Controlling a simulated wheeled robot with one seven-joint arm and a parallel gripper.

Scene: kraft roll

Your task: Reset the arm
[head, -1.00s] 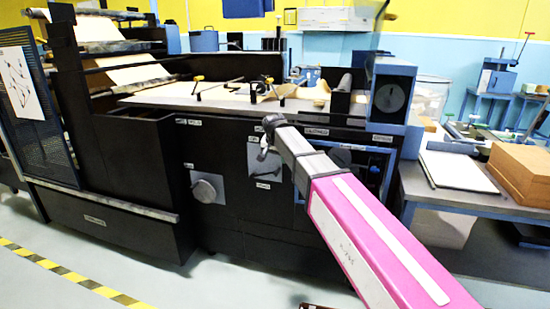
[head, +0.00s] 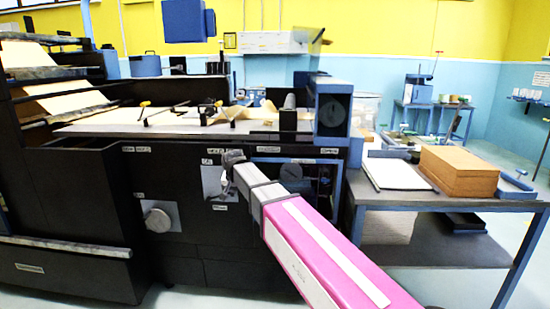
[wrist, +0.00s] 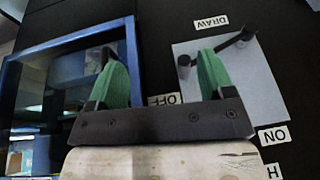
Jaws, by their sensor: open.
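My gripper (wrist: 163,77) shows in the wrist view with its two green fingers spread apart and nothing between them. In the head view my gripper (head: 232,163) is at the end of my pink and grey arm, in front of the black machine (head: 75,195). A dark lever (wrist: 222,50) on a grey plate (wrist: 245,85) is close to the right finger in the wrist view. I cannot tell whether they touch. Labels reading DRAW, OFF and ON surround the plate.
A blue-framed opening (wrist: 65,90) lies left of the plate in the wrist view. In the head view a round knob (head: 158,220) sits on the machine front. A side table (head: 400,204) at right holds a brown stack (head: 460,172) and white sheets (head: 395,174).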

